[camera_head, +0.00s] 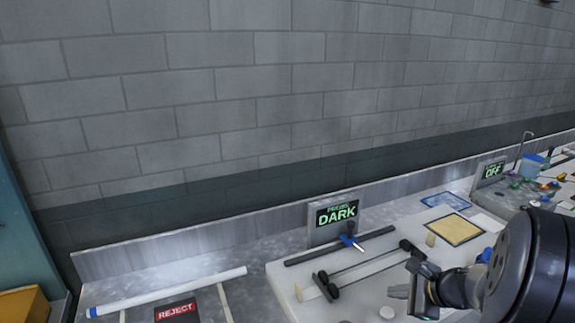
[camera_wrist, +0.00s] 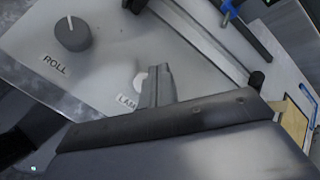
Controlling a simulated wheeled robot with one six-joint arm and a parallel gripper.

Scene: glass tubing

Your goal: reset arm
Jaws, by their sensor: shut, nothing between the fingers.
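My gripper (camera_head: 397,292) is at the lower right of the head view, above the pale apparatus panel (camera_head: 290,285). Its fingers are shut and hold nothing. In the wrist view the grey fingers (camera_wrist: 160,82) lie together over the panel (camera_wrist: 105,60), close to a white round button and a partly hidden label starting "LAM". I cannot tell whether they touch the panel. A dark knob (camera_wrist: 72,33) with the label "ROLL" is to their left. My dark arm link covers the right edge of the head view.
Dark rails and rods (camera_head: 340,247) lie on the panel, with a blue-handled clamp (camera_head: 352,240). A DARK sign (camera_head: 337,213) stands behind. A pale tube (camera_head: 170,290) and a REJECT label (camera_head: 176,310) are left. A yellow pad (camera_head: 455,229) and cluttered bench are right.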

